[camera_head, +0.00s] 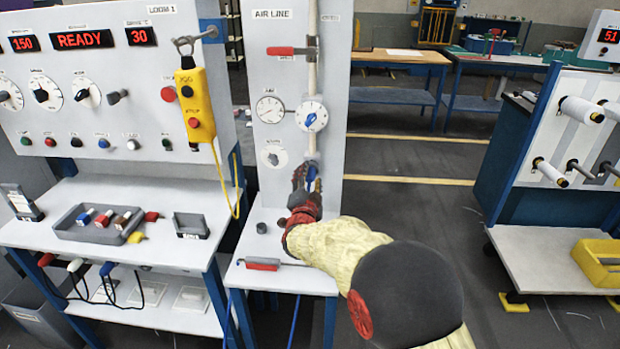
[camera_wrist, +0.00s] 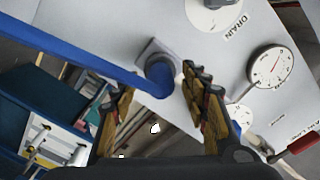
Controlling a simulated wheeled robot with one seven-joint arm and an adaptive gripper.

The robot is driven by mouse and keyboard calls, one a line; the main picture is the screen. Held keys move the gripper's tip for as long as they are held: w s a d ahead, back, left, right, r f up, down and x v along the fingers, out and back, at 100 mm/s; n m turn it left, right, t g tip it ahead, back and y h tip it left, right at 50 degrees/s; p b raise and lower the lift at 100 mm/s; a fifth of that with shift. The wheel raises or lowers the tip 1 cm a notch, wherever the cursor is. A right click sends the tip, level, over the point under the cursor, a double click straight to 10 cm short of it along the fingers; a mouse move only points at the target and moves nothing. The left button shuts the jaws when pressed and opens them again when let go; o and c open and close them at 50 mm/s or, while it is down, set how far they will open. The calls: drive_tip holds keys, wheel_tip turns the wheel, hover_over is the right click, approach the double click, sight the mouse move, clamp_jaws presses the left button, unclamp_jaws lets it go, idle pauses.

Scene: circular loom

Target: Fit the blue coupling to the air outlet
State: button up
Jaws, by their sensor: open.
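The AIR LINE panel (camera_head: 265,60) stands upright in the head view. Low on it, the blue coupling (camera_head: 311,173) shows as a small blue piece by the fingers of my gripper (camera_head: 304,182). In the wrist view, a blue bend (camera_wrist: 161,82) with a blue hose (camera_wrist: 70,45) meets the square grey air outlet (camera_wrist: 150,48) on the panel. I cannot tell whether it is fully seated. My gripper (camera_wrist: 158,88) is open, with a finger on each side just below the bend. No finger visibly closes on it.
Gauges (camera_head: 311,116) and a red-handled valve (camera_head: 291,51) sit above on the panel. A black cap-like piece (camera_head: 261,228) and a red-handled tool (camera_head: 262,264) lie on the small shelf. A yellow pendant (camera_head: 194,105) hangs left. Open floor (camera_head: 420,220) lies right.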

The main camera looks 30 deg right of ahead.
drive_tip(key=v, duration=1.2)
idle(0.3)
